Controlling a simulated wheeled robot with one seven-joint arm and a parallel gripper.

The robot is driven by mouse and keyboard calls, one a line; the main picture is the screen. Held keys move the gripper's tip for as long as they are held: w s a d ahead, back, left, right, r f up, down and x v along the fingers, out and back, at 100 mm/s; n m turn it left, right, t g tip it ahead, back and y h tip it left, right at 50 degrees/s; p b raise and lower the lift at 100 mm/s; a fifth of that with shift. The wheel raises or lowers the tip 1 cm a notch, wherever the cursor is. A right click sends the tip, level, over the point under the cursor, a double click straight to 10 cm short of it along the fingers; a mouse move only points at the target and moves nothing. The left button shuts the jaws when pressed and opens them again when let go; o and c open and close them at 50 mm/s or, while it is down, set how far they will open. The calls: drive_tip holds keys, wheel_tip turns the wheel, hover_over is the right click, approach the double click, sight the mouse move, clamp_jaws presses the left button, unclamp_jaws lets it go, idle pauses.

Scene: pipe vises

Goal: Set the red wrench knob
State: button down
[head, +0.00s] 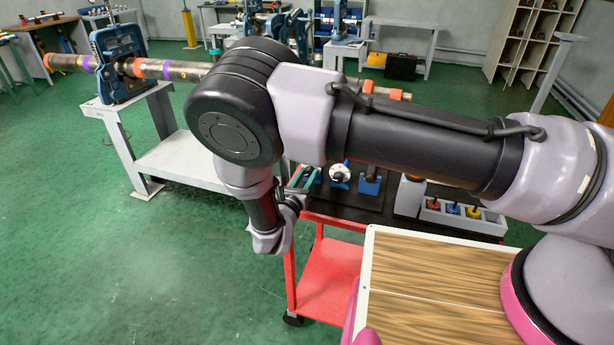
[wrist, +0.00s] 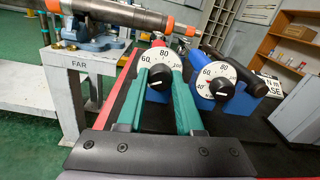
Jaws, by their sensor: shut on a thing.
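In the wrist view, my gripper (wrist: 159,74) has its two green fingers on either side of a black knob (wrist: 158,84) and is shut on it. The knob sits in front of a white dial (wrist: 163,55) reading 60, 80 and 100.
The wrenches lie on a black-topped red cart (head: 328,282). A tray with red, blue and yellow pieces (head: 453,209) is at its right. A wooden panel (head: 430,290) is in front. A pipe in a blue vise (head: 120,62) runs behind; a bench marked FAR (wrist: 78,85) stands left.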

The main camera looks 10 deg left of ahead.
drive_tip(key=m, duration=0.5)
drive_tip(key=shift+m, duration=0.4)
drive_tip(key=m, duration=0.5)
drive_tip(key=shift+m, duration=0.3)
idle(0.3)
drive_tip(key=c, duration=0.5)
unclamp_jaws()
drive_tip(key=shift+c, duration=0.2)
drive_tip(key=shift+s, duration=0.1)
drive_tip(key=s+a, duration=0.1)
drive_tip(key=s, duration=0.9)
drive_tip(key=shift+s+r, duration=0.15)
drive_tip(key=shift+s, duration=0.15)
